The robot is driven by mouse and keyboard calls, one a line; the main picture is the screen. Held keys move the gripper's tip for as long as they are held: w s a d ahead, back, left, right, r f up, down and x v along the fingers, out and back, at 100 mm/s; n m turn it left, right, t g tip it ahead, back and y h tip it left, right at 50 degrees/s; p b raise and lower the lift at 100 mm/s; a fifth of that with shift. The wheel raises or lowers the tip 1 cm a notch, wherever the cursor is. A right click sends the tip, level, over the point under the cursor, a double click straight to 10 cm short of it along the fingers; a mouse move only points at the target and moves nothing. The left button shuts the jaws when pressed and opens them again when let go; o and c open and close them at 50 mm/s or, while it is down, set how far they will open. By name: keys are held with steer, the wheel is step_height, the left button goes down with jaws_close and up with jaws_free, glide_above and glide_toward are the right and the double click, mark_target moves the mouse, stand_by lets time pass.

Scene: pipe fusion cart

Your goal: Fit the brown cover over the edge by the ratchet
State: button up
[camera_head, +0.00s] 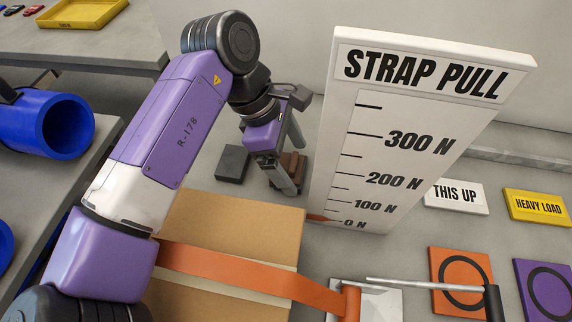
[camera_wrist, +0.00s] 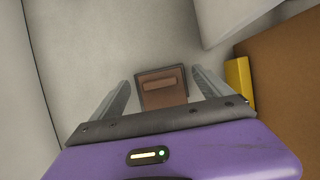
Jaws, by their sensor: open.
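The brown cover (camera_head: 297,163) is a small brown piece behind the cardboard box (camera_head: 235,220), partly hidden by my gripper (camera_head: 293,168). In the wrist view the brown cover (camera_wrist: 163,88) shows upright between the lines of my two fingers. My gripper (camera_wrist: 161,80) is open, with a gap on each side of the cover; I cannot tell whether the fingertips reach around it. The ratchet (camera_head: 350,300) with its long metal handle (camera_head: 425,282) lies at the front, right of the box. An orange strap (camera_head: 245,270) runs over the box to it.
A dark block (camera_head: 233,163) lies left of my gripper. A tall white STRAP PULL gauge board (camera_head: 410,120) stands close on the right. A yellow piece (camera_wrist: 239,82) sits at the box edge in the wrist view. Signs (camera_head: 455,196) and coloured plates (camera_head: 461,280) lie at right.

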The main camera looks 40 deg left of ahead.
mark_target(291, 161)
steer(key=c, duration=1.4)
steer(key=shift+r, duration=0.2)
steer(key=shift+c, duration=0.2)
step_height(291, 161, up, 20)
steer(key=p, duration=0.1)
steer(key=shift+f+p, duration=0.2)
steer(key=shift+p, duration=0.2)
